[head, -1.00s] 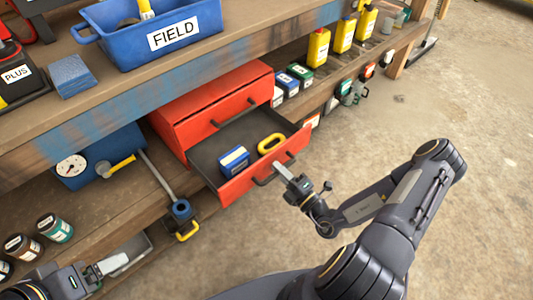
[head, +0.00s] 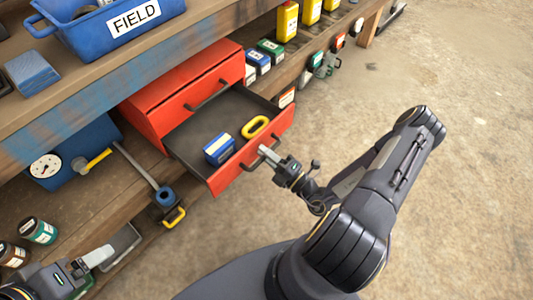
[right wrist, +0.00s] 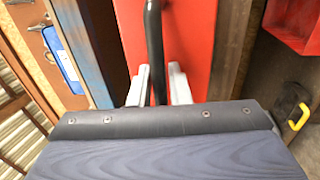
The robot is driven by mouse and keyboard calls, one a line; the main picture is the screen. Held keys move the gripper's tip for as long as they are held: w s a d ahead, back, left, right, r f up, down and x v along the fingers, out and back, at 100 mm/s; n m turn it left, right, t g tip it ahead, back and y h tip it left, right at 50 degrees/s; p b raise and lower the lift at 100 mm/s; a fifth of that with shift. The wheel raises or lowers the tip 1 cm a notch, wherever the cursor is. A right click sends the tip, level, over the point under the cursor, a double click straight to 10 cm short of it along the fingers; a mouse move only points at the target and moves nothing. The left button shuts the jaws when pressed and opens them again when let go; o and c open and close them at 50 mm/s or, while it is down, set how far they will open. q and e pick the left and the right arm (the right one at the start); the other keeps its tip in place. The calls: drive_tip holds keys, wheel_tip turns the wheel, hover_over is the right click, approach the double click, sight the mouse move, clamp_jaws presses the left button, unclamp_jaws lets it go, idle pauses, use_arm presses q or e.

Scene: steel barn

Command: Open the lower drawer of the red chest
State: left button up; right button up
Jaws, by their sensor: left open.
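The red chest (head: 180,82) stands on the lower shelf of the bench in the head view. Its lower drawer (head: 224,178) is pulled well out, showing a dark inside with a blue-and-white box (head: 219,149) and a yellow ring-shaped thing (head: 255,127). The upper drawer is closed. My right gripper (head: 268,153) is at the lower drawer's black handle. In the right wrist view its two fingers (right wrist: 157,88) sit on either side of the handle (right wrist: 154,35), shut on it, with the red front behind. My left gripper (head: 98,258) is open and empty at the lower left.
A blue tote (head: 110,22) marked FIELD is on the bench top. A blue tank (head: 70,160) with a gauge and a tool with a yellow handle (head: 174,217) are left of the drawer. Jars (head: 38,231) stand near my left gripper. Open concrete floor lies to the right.

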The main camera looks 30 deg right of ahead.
drive_tip(key=p+v, duration=0.1)
drive_tip(key=v, duration=0.7)
drive_tip(key=shift+w, duration=0.1)
